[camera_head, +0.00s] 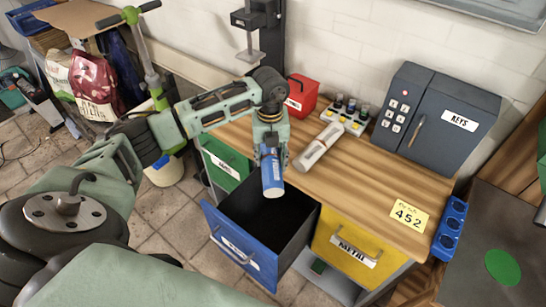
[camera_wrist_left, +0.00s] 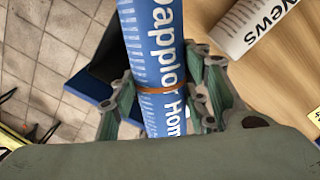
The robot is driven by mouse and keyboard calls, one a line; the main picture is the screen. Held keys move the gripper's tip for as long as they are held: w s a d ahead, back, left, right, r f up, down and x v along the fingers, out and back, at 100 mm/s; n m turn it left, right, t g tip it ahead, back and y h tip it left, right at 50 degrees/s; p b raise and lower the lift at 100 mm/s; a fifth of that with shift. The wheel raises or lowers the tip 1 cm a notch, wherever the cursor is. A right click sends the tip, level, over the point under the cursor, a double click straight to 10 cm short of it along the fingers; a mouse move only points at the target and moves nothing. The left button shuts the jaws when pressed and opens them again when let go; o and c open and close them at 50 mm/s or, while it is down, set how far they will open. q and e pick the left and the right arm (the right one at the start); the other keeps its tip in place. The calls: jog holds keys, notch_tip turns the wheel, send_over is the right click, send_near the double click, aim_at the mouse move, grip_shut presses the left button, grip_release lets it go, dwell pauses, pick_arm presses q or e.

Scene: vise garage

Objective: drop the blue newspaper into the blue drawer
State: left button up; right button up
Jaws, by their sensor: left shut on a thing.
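The rolled blue newspaper (camera_head: 271,175) hangs upright, a little tilted, in my left gripper (camera_head: 270,145), which is shut on it. In the left wrist view the blue newspaper (camera_wrist_left: 155,60), with white print and a brown band, runs between the two fingers (camera_wrist_left: 160,100). The blue drawer (camera_head: 240,248) is pulled out of the workbench, and its dark inside is visible and looks empty. The newspaper's lower end shows above the drawer's opening. Part of the drawer's edge (camera_wrist_left: 85,96) shows behind the newspaper in the left wrist view. My right gripper is not in view.
A white rolled newspaper (camera_head: 318,146) lies on the wooden bench top (camera_head: 345,185). A grey key safe (camera_head: 435,118), a red box (camera_head: 301,95) and small bottles stand behind it. A yellow drawer (camera_head: 350,250) and a green drawer (camera_head: 224,165) flank the blue one.

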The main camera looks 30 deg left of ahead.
pick_arm(q)
notch_tip(320, 180, down, 4)
jog(key=b, duration=0.2)
jog(key=shift+a+f+b, duration=0.1)
jog(key=shift+f+b, duration=0.1)
jog(key=shift+b, duration=0.15)
jog(key=shift+f, duration=0.4)
jog(key=o, duration=1.4)
jog(key=shift+s, duration=0.1)
notch_tip(320, 180, up, 12)
send_over(270, 155)
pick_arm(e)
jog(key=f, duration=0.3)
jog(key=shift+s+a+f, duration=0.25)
